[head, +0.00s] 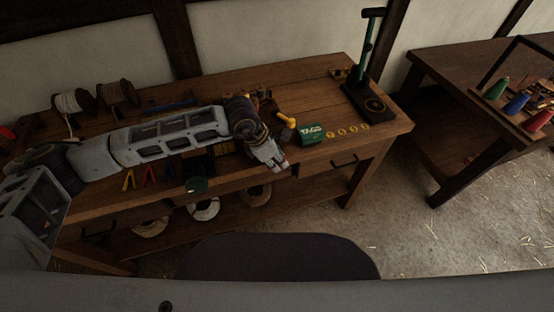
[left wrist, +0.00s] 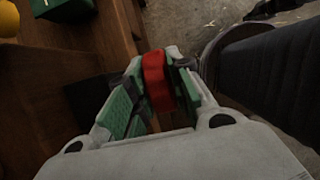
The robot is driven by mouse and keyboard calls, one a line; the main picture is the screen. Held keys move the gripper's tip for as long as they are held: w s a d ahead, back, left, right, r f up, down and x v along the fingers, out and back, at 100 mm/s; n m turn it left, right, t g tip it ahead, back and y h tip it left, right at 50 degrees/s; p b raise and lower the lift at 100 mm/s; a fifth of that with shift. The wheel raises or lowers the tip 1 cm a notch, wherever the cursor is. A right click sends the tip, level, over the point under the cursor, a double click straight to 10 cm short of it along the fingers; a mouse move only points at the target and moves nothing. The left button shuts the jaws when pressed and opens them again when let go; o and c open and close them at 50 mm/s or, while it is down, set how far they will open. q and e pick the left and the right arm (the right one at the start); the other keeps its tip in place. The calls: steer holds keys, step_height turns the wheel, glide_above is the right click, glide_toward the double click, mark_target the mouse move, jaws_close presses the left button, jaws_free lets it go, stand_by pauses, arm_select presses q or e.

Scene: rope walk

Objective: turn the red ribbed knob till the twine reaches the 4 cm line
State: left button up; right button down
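The red ribbed knob (left wrist: 157,82) shows in the left wrist view between the green pads of my left gripper (left wrist: 160,68). Both pads seem to press on its sides, so the gripper looks shut on it. In the head view my left gripper (head: 277,163) is at the front edge of the workbench (head: 315,98), with only a speck of red at its fingertips. The twine's end and the 4 cm line cannot be made out; my left arm covers part of the bench. My right gripper is not in view.
Right of my left gripper are a green TAGS box (head: 311,134), several yellow discs (head: 347,130) and a dark stand with a green post (head: 367,62). Spools (head: 73,101) stand at the back left. A second table (head: 455,75) holds colored cones. Open floor lies between the tables.

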arm_select(q)
jaws_close()
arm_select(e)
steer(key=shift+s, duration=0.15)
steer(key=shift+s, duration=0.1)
arm_select(q)
steer(key=shift+d, duration=0.1)
steer(key=shift+w+y+b, duration=0.1)
steer(key=shift+y+b, duration=0.3)
steer(key=shift+y, duration=0.2)
steer(key=shift+d+g+y+b, duration=0.3)
steer(key=shift+g+y+b, duration=0.35)
steer(key=shift+y, duration=0.55)
steer(key=shift+f+y+b, duration=0.15)
steer(key=shift+y+b, duration=0.35)
steer(key=shift+y, duration=0.3)
steer(key=shift+w+d+g+y, duration=0.1)
steer(key=shift+g+y, duration=0.25)
steer(key=shift+y, duration=0.15)
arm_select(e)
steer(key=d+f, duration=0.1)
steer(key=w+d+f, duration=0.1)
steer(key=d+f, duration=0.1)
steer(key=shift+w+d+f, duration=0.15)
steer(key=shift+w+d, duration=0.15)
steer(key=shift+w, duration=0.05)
